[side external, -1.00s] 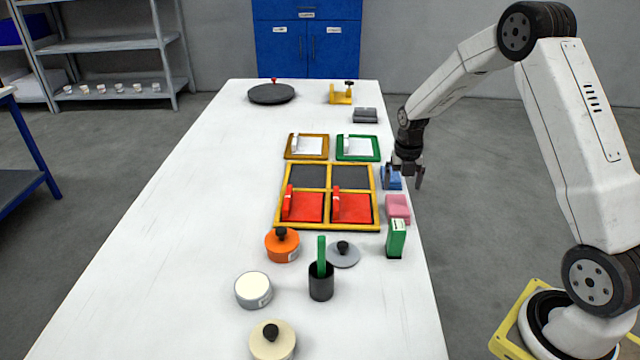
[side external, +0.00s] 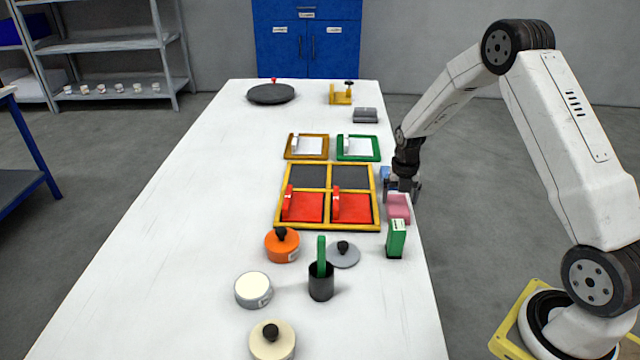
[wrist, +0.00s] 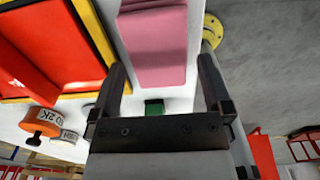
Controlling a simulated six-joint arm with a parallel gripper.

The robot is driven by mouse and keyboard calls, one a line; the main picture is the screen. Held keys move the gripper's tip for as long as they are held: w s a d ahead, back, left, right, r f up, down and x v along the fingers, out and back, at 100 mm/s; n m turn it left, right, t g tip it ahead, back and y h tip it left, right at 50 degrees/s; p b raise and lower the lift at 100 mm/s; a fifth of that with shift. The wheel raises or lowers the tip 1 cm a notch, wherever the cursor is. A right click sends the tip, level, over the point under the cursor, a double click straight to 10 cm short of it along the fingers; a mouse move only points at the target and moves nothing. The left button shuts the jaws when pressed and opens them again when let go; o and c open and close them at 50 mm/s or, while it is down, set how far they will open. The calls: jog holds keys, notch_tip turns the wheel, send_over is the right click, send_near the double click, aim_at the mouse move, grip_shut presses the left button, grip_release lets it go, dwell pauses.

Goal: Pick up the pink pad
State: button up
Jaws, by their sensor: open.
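The pink pad (side external: 398,208) lies on the white table near its right edge, beside the yellow-framed tray. In the wrist view the pink pad (wrist: 152,48) shows between and beyond the two fingers. My gripper (side external: 402,192) is over the far end of the pad in the side view, and partly hides it. In the wrist view my gripper (wrist: 162,75) has its fingers spread, one on each side of the pad, with nothing held. I cannot tell the exact height of the fingertips over the pad.
A yellow-framed tray (side external: 328,191) with red pieces stands left of the pad. A green box (side external: 396,239) stands just in front of the pad. A blue pad (side external: 385,172) is behind it, partly hidden by my gripper. The table's left side (side external: 180,250) is clear.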

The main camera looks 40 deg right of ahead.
aim_at(399, 204)
jog(key=shift+f, duration=1.5)
jog(key=c, duration=1)
